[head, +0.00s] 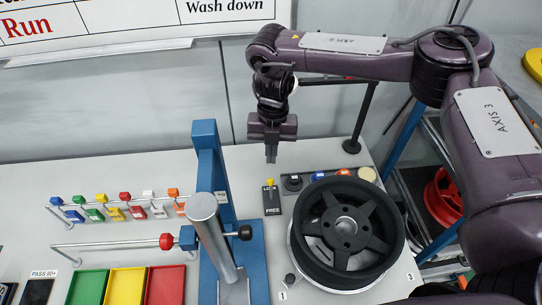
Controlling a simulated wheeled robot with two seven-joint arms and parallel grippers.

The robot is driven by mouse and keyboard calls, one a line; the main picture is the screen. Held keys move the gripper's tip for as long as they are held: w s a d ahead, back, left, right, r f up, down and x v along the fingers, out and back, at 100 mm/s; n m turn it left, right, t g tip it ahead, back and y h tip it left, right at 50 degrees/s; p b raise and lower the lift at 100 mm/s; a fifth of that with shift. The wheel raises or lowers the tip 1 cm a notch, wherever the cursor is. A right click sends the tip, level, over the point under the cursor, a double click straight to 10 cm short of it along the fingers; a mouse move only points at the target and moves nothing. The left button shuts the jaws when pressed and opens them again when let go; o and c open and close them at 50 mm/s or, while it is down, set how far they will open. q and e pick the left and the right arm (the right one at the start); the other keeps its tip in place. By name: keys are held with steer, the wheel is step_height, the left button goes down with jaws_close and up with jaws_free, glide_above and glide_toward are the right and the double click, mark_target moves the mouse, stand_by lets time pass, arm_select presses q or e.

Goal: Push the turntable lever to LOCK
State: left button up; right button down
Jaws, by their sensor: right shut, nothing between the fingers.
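The turntable lever has a yellow knob (270,182) and stands on a small dark plate (272,203) marked LOCK at its far end and FREE at its near end. The knob shows at the LOCK end, but how far the lever leans is too small to tell. A black spoked wheel (325,262) lies flat on the turntable (298,262), right of the plate. My right gripper (271,160) points down, shut and empty, just above the knob in the picture. A small gap shows between them. My left gripper is not in view.
A blue stand (212,150) with a grey cylinder (213,235) rises left of the lever. Racks of coloured tags (110,207) and green, yellow and red trays (127,286) lie farther left.

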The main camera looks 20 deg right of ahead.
step_height(320, 180, up, 8)
steer(key=shift+f, duration=0.15)
stand_by(0.6)
